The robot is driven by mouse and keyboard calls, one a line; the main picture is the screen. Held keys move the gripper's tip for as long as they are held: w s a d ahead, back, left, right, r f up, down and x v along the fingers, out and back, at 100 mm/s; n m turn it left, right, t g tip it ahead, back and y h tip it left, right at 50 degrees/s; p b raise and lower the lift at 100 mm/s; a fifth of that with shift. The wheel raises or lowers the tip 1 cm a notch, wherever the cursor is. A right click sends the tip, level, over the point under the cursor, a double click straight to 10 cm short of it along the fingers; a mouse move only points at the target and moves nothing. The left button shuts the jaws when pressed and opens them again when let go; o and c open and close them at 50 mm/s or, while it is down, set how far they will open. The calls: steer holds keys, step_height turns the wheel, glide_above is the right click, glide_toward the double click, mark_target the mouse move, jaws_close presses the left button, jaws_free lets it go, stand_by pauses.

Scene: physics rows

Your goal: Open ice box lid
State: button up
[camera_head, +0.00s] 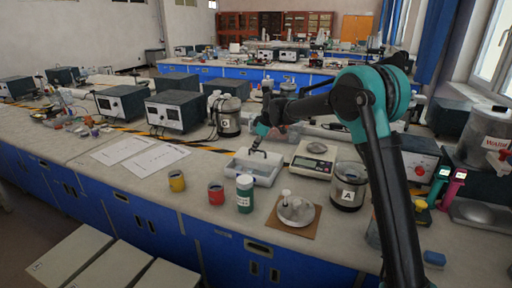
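A low white box (235,171) stands on the bench near the picture's middle. It is the likeliest ice box, but I cannot tell whether a lid lies on it. My gripper (257,146) points down at the box's far part, with its tips at or just above it. The fingers are small and dark here, so I cannot tell whether they are open or touch anything. The arm reaches in from the right.
Right of the box stand a scale (314,160) and a container marked A (348,187). Papers (155,159) lie left.

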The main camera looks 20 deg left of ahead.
steer(key=v, duration=1.1)
steer(key=shift+d+r, duration=0.15)
steer(key=shift+r, duration=0.2)
